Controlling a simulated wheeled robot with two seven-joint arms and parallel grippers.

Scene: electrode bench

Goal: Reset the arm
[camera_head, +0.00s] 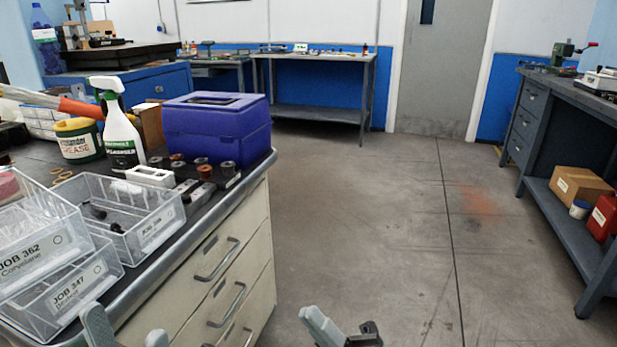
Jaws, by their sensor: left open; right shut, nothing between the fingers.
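My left gripper (126,334) shows at the bottom edge, low in front of the bench's drawer side and below the clear bins. Its two grey fingertips stand apart with nothing between them. My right gripper (325,325) shows at the bottom centre over the bare floor, to the right of the bench. It is shut and holds nothing. Most of both arms is out of the frame.
A bench (258,178) with drawers fills the left. It bears clear bins (75,285), a spray bottle (121,140), a grease tub (78,140) and a blue box (215,130). The floor (370,220) is clear up to the right workbench (540,120).

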